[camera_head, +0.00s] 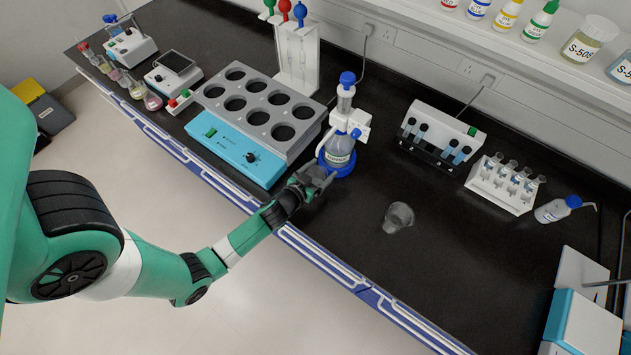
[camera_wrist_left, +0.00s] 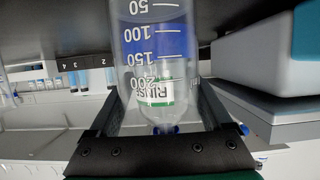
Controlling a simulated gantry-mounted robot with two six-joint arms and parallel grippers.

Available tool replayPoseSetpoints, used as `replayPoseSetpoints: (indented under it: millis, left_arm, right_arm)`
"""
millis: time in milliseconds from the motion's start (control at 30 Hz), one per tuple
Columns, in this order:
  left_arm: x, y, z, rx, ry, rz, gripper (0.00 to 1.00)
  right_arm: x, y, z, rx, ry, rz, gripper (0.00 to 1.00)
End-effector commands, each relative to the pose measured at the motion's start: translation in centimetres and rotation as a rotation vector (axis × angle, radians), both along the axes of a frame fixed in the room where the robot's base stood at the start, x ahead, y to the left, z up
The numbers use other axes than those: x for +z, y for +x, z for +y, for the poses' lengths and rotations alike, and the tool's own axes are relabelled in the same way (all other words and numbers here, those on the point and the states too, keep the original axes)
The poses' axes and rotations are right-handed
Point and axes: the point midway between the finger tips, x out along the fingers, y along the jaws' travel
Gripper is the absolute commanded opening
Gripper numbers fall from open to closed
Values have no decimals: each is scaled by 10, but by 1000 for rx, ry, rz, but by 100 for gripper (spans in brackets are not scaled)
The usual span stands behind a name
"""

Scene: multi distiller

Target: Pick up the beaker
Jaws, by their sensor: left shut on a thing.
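A clear glass beaker with white volume marks (camera_wrist_left: 150,45) stands between the fingers of my left gripper (camera_wrist_left: 160,110). In the head view the left gripper (camera_head: 314,180) is shut on this beaker at the front of the bench, just in front of the dispenser bottle (camera_head: 339,150). The fingers hide much of the beaker there. The bottle's green-edged label and blue base show through the glass in the wrist view. A second clear beaker (camera_head: 398,217) stands apart on the bench to the right. My right gripper is not in view.
A heating block with round wells (camera_head: 258,118) stands close on the left of the gripper. A tube rack (camera_head: 505,183), a grey device with vials (camera_head: 440,133) and a wash bottle (camera_head: 557,209) stand at the right. The bench around the second beaker is clear.

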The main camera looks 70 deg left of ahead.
Motion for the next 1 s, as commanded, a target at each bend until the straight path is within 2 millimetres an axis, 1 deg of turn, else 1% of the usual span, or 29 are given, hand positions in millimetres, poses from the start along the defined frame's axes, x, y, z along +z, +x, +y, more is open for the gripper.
replayPoseSetpoints:
  millis: [33, 67, 300, 467, 700, 767, 867, 1000]
  left_arm:
    - [0, 0, 0, 0, 0, 0, 26]
    - [0, 0, 0, 0, 0, 0, 23]
    - [1, 0, 0, 0, 1, -1, 22]
    - [10, 0, 0, 0, 2, -2, 22]
    - [37, 0, 0, 0, 1, -3, 22]
    - [41, -6, -4, 0, 0, 0, 22]
    - [58, -16, -11, -1, 0, -1, 22]
    - [84, -35, -24, -2, 1, -1, 22]
  right_arm:
    - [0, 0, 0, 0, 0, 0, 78]
    - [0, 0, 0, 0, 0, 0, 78]
    - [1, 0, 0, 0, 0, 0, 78]
    - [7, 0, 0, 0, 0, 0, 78]
    - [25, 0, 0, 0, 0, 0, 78]
    - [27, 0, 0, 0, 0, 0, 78]
    - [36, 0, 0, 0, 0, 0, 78]
    - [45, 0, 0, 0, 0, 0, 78]
